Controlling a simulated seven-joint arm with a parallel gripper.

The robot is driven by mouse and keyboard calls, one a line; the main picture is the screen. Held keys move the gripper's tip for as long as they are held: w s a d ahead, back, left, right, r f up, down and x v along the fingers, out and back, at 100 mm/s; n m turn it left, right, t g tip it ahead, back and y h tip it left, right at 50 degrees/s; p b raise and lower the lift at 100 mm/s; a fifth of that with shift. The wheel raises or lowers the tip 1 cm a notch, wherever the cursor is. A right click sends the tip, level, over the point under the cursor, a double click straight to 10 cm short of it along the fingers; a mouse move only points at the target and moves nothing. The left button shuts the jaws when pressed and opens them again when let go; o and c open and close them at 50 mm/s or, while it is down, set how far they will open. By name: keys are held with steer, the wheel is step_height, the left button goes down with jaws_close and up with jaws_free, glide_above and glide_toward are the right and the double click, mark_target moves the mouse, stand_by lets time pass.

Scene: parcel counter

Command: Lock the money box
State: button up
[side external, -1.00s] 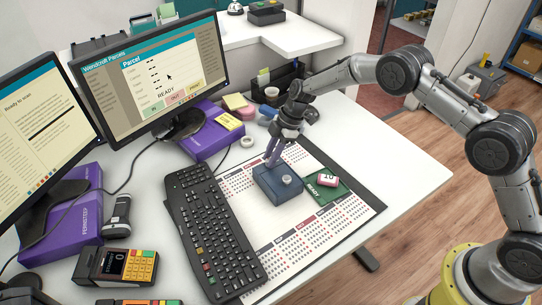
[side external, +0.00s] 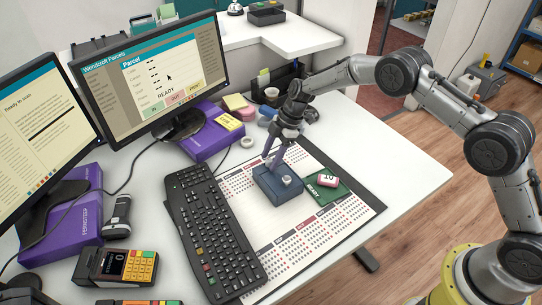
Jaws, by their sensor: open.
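The money box (side external: 270,188) is a dark blue box on the calendar desk pad, right of the keyboard. A round silver knob or lock (side external: 287,180) shows on its right side. My gripper (side external: 273,160) points down just above the far part of the box, its fingers apart. The fingertips are at or very near the lid; I cannot tell whether they touch it. Whether the lid is fully shut is too small to tell.
A green READY mat (side external: 330,194) with a small pink-and-white item (side external: 328,180) lies right of the box. The black keyboard (side external: 213,232) is close on the left. A tape roll (side external: 247,142) and purple box (side external: 212,135) stand behind. The desk pad's front is clear.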

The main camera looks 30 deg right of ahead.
steer(key=v, duration=1.4)
steer(key=shift+f, duration=0.1)
